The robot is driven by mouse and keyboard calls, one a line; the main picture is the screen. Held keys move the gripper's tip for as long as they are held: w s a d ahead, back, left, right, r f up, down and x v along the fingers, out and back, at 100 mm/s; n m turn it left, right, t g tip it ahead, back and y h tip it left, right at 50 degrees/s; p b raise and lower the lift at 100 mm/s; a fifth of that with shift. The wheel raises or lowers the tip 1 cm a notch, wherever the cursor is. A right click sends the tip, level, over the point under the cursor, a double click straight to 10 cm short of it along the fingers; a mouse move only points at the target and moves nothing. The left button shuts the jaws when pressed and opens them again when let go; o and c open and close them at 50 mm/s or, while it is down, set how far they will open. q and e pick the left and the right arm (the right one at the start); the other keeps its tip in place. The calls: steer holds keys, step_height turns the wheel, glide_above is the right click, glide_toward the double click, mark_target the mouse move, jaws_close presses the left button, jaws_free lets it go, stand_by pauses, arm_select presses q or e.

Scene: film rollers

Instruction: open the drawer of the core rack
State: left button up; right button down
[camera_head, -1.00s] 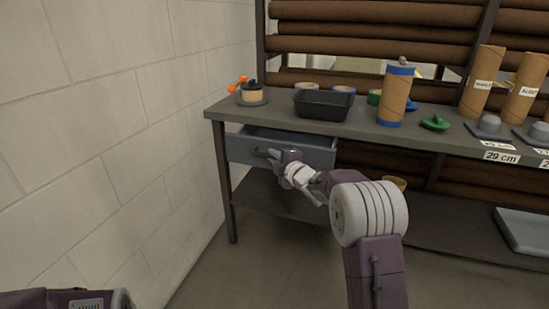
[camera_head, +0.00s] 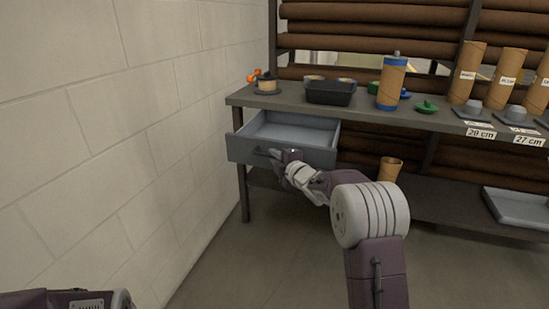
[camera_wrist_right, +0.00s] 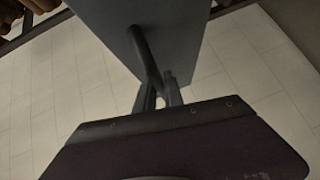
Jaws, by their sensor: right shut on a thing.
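The grey drawer (camera_head: 300,133) sits under the left end of the core rack's top (camera_head: 365,112). It is pulled well out, and its empty inside shows from above. My right gripper (camera_head: 272,153) is at the drawer's front and is shut on the dark bar handle (camera_head: 258,151). In the right wrist view the drawer front (camera_wrist_right: 165,25) fills the top middle, and the handle (camera_wrist_right: 145,52) runs down between the gripper's fingers (camera_wrist_right: 158,95). My left gripper is out of view; only part of my left arm shows at the bottom left.
A black tray (camera_head: 331,92), a tape dispenser (camera_head: 267,84), a blue-ended core (camera_head: 391,84) and a green cap (camera_head: 426,107) stand on the top. Brown cores stand at the right. A pale wall (camera_head: 150,120) runs close along the left. The floor in front is clear.

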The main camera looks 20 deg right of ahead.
steer(key=c, duration=1.5)
jaws_free()
steer(key=shift+o, duration=0.2)
steer(key=p+v, duration=0.2)
steer(key=v, duration=0.7)
steer(key=shift+a, duration=0.1)
